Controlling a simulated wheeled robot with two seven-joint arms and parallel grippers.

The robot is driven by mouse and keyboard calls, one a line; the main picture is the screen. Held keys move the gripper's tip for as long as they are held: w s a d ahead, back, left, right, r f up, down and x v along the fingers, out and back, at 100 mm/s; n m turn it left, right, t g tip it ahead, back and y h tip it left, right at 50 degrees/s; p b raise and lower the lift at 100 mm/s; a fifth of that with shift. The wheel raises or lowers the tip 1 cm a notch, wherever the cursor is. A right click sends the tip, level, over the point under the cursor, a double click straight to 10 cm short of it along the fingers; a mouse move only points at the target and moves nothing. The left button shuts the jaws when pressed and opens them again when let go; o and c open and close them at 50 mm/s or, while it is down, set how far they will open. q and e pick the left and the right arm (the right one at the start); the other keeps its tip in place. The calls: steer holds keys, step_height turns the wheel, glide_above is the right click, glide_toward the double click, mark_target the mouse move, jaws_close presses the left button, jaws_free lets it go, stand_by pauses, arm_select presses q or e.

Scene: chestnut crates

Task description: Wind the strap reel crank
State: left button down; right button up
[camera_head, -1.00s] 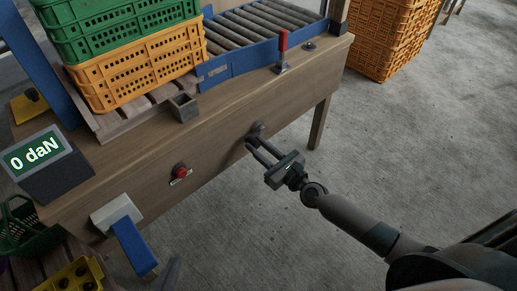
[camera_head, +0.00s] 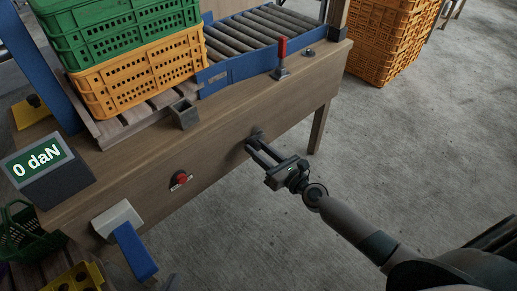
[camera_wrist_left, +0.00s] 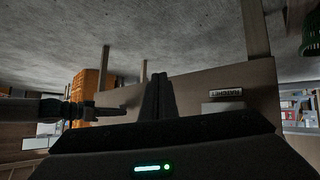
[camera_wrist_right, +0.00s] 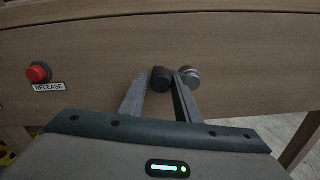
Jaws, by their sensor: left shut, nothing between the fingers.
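The crank (camera_head: 256,133) is on the front face of the wooden bench, with a dark knob (camera_wrist_right: 161,79) beside a grey round hub (camera_wrist_right: 189,77) in the right wrist view. My right gripper (camera_head: 256,146) reaches it from the lower right. Its two fingers stand apart, one on each side of the knob; I cannot tell whether they press on it. My left gripper (camera_wrist_left: 157,82) is shut and empty, its fingers together in the left wrist view. The tension display (camera_head: 43,168) reads 0 daN.
A red release button (camera_head: 181,178) is left of the crank. A blue lever (camera_head: 134,250) sticks out at the bench's left. Green (camera_head: 119,36) and orange (camera_head: 138,78) crates are stacked on top, beside a roller conveyor (camera_head: 262,32).

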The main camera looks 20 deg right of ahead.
steer(key=shift+o, duration=0.9)
steer(key=shift+v, duration=0.95)
arm_select(q)
steer(key=w+d+r+t+h+b, duration=0.2)
steer(key=w+d+r+t+b, duration=0.15)
steer(key=r+t, duration=0.4)
steer(key=s+r+t+h+b, duration=0.2)
steer(key=s+r+t, duration=0.2)
steer(key=r, duration=0.8)
steer(key=shift+d+r+t+h+b, duration=0.2)
steer(key=shift+t+h+b, duration=0.15)
steer(key=shift+t, duration=0.3)
arm_select(e)
steer(key=v, duration=1.5)
steer(key=shift+s+d, duration=0.15)
steer(key=shift+s, duration=0.05)
arm_select(q)
steer(key=shift+s, duration=0.1)
